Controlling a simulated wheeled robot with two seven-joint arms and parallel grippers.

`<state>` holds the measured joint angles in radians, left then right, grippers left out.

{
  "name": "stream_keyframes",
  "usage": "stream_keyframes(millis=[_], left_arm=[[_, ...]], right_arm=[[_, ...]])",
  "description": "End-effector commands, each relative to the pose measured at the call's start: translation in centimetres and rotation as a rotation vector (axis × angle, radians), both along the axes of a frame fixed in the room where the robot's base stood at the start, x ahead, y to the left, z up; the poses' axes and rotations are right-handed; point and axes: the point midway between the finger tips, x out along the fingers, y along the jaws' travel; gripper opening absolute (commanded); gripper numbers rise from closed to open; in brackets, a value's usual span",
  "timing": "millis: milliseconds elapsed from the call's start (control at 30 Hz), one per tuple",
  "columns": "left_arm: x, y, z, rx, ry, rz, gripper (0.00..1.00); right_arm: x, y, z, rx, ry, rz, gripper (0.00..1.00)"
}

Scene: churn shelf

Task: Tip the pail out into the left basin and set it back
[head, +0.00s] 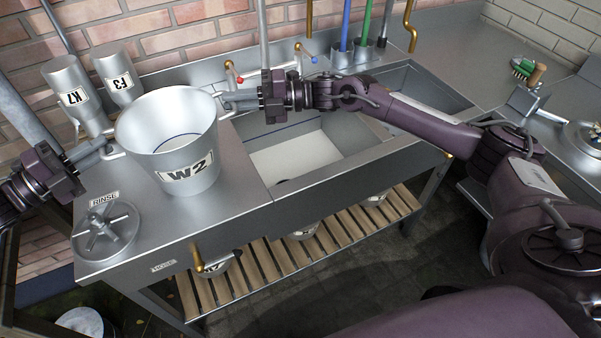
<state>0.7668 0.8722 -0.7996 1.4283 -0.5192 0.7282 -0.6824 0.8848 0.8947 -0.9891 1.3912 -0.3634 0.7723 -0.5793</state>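The metal pail (172,165), labelled W2, stands upright at the left of the steel counter, beside the left basin. Its inside shows a pale bottom with a dark line around it; I cannot tell what it holds. The left basin (338,131) is right of the pail, with a white floor and a dark drain spot. My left gripper (96,148) is at the pail's left handle. My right gripper (232,101) is at its right handle. Whether the fingers are closed on the handles is too small to tell. The pail's underside is hidden.
Two canisters, K7 (74,97) and F3 (121,78), stand behind the pail. A round RINSE fitting (105,230) sits at the counter's front left. Taps with red (239,80) and blue (314,59) ends line the back. My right arm spans the basins. A slatted shelf (290,257) lies below.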

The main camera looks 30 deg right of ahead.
Motion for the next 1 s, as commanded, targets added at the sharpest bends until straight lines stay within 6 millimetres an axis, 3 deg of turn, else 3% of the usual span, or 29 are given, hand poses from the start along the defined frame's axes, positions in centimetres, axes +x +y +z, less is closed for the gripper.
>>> stream_keyframes(millis=[467,1000], left_arm=[[0.0,0.0,-0.1,0.001,0.001,0.0,0.0],[0.0,0.0,3.0,-0.004,-0.009,-0.001,0.0]], right_arm=[[0.0,0.0,-0.1,-0.001,0.001,0.0,0.0],[0.0,0.0,3.0,0.003,-0.009,0.001,0.0]])
